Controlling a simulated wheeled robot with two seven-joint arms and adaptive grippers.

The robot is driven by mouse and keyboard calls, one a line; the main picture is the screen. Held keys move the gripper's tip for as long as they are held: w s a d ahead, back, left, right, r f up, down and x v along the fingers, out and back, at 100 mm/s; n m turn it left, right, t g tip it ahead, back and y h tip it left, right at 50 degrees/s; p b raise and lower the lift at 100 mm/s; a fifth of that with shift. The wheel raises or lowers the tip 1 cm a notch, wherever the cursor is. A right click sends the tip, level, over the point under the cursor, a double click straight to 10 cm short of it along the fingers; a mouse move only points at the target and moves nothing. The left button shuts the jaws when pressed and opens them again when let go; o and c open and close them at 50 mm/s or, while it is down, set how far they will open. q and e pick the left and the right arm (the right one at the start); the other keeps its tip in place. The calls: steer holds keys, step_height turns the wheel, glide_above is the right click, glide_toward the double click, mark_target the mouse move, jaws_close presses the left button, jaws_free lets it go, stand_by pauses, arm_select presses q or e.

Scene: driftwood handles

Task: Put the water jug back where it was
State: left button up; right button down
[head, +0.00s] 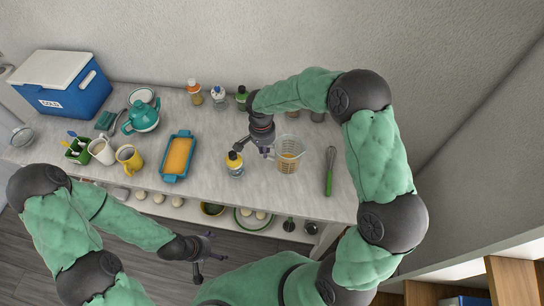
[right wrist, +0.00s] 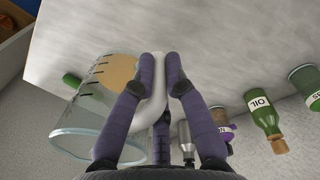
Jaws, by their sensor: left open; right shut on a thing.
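The water jug (head: 291,158) is a clear measuring jug with black marks and something tan inside, at the right part of the counter in the head view. It fills the left of the right wrist view (right wrist: 88,112). My right gripper (head: 266,149) is shut on the jug's pale handle; its fingers close around it in the wrist view (right wrist: 160,65). The jug looks about upright; I cannot tell whether its base touches the counter. My left gripper (head: 205,257) is open and empty, in front of the counter and low.
An orange-filled teal dish (head: 177,157) is further left. An oil bottle (right wrist: 262,112) and jars stand at the back. Bare counter (head: 210,136) lies between dish and jug.

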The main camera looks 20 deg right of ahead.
steer(key=shift+s+d+f, duration=0.1)
steer(key=shift+d+f, duration=0.35)
steer(key=shift+f, duration=0.55)
steer(key=shift+d+f, duration=0.4)
steer(key=shift+f, duration=0.65)
steer(key=shift+s+d+f, duration=0.1)
steer(key=shift+d+f, duration=0.35)
steer(key=shift+f, duration=0.55)
steer(key=shift+f, duration=0.15)
steer(key=c, duration=1.3)
jaws_free()
steer(key=shift+o, duration=0.2)
step_height(320, 180, up, 12)
steer(key=shift+w+a, duration=0.15)
